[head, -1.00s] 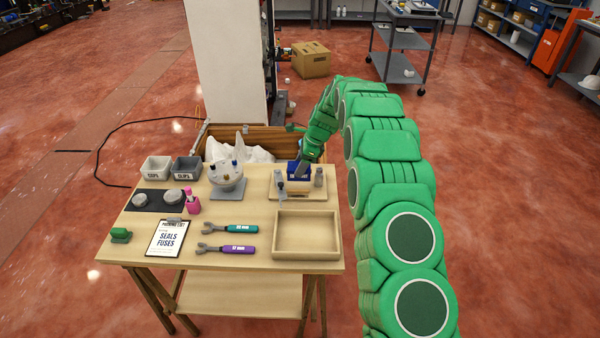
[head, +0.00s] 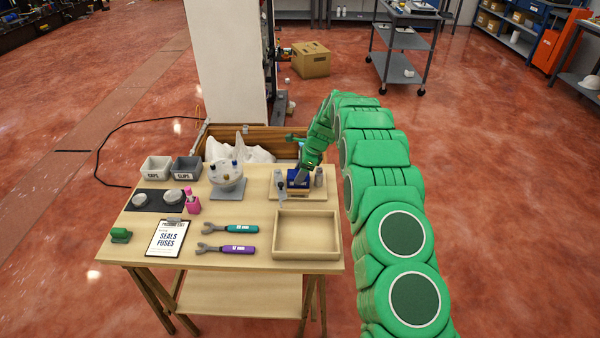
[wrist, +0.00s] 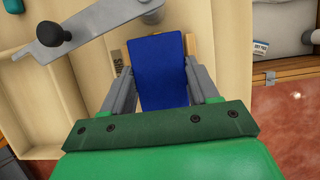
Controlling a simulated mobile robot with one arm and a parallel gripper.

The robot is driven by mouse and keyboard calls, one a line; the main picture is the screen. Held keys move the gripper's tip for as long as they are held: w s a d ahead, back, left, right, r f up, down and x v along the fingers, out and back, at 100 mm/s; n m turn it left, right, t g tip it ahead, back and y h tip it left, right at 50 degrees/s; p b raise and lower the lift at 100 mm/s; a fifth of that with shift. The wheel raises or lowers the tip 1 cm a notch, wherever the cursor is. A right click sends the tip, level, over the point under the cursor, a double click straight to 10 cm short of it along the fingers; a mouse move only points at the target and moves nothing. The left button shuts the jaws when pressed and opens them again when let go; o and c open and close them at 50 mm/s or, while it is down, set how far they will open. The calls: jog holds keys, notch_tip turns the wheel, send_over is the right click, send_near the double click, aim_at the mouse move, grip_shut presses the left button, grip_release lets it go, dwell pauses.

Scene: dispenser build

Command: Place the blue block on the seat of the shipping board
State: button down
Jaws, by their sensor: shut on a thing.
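The blue block (head: 296,178) is between the fingers of my gripper (head: 301,174), over the shipping board (head: 318,194). In the wrist view the blue block (wrist: 160,70) fills the space between the two grey fingers of my gripper (wrist: 160,82), which are shut on it. A light wooden piece, likely the seat (wrist: 191,46), shows past the block's right edge. The block looks low, at or just above the seat; I cannot tell if they touch. Most of the seat is hidden by the block.
Grey posts (head: 319,177) and a clamp with a dark knob (head: 282,186) stand on the board beside the block. The clamp arm (wrist: 90,28) also shows in the wrist view. An empty wooden tray (head: 306,236) lies in front. A white dome fixture (head: 227,178) stands to the left.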

jog(key=shift+c, duration=1.4)
grip_release()
jog(key=shift+f, duration=0.1)
jog(key=v, duration=1.2)
jog(key=s+d+r+n, duration=0.2)
jog(key=s+r+n, duration=0.2)
jog(key=s+r, duration=0.75)
jog(key=s+d+r+n+g+h, duration=0.1)
jog(key=s+d+r+n, duration=0.15)
jog(key=s, duration=0.65)
jog(key=s+d+r+n+h, duration=0.1)
jog(key=s+r+n, duration=0.25)
jog(key=s, duration=0.55)
jog(key=s+d+n+h, duration=0.1)
jog(key=s+d+n, duration=0.2)
jog(key=s, duration=1.3)
jog(key=s+d+n+h, duration=0.1)
jog(key=s+d+n, duration=0.3)
jog(key=s, duration=1.2)
jog(key=shift+n+g, duration=0.4)
jog(key=shift+n, duration=0.1)
